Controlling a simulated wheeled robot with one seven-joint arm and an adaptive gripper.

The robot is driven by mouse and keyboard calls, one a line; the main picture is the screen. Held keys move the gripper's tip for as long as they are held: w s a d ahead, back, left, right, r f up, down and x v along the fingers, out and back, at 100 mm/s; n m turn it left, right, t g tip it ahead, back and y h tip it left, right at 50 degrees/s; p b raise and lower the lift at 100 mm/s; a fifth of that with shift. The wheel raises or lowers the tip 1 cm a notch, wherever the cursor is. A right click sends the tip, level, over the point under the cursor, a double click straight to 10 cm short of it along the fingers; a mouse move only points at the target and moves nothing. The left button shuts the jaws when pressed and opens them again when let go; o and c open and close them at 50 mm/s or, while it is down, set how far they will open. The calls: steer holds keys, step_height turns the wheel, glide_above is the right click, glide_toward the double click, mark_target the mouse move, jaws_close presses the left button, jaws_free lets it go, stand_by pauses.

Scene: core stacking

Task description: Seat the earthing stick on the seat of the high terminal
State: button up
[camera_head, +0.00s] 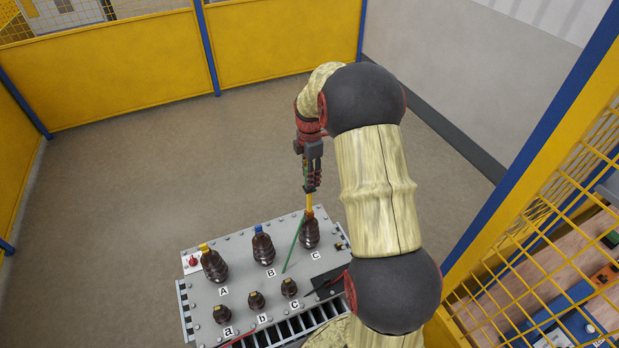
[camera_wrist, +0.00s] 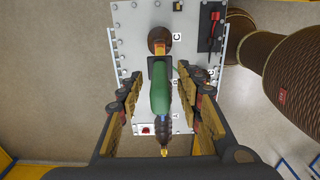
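The earthing stick shows a green handle (camera_wrist: 159,92) and a dark collar (camera_wrist: 155,69) in the wrist view. Its yellow lower part (camera_head: 309,199) points down below my gripper in the head view. The stick stands roughly upright over the tall brown terminal C (camera_head: 310,232), with its lower end at the red top; whether it is fully seated cannot be seen. My gripper (camera_head: 312,183) is above terminal C. In the wrist view its fingers (camera_wrist: 161,84) stand on both sides of the handle with gaps, so it looks open around it.
Tall terminals A (camera_head: 214,265) and B (camera_head: 263,248) stand to the left on the grey tank lid (camera_head: 240,284). Small terminals a, b and c are in front. A thin green line (camera_head: 294,245) slants down left of C. Yellow fence panels (camera_head: 110,70) enclose clear floor.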

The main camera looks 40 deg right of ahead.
step_height(320, 180, up, 11)
steer(key=shift+f, duration=0.1)
stand_by(0.7)
steer(key=shift+w+m, duration=0.1)
steer(key=shift+m, duration=1.1)
steer(key=s+a+f+m+t+b, duration=0.2)
steer(key=s+a+f+m+b, duration=0.2)
steer(key=s+a+b, duration=0.4)
steer(key=s+a+f+m+t+b, duration=0.1)
steer(key=s+a+f+m+b, duration=0.3)
steer(key=s+a+b, duration=0.4)
steer(key=s+a+f+m+t+b, duration=0.2)
steer(key=s+a+f+m+b, duration=0.2)
steer(key=s+a+b, duration=0.5)
steer(key=shift+s+a+f+m+t, duration=0.35)
steer(key=shift+s+a, duration=0.35)
steer(key=shift+a, duration=0.35)
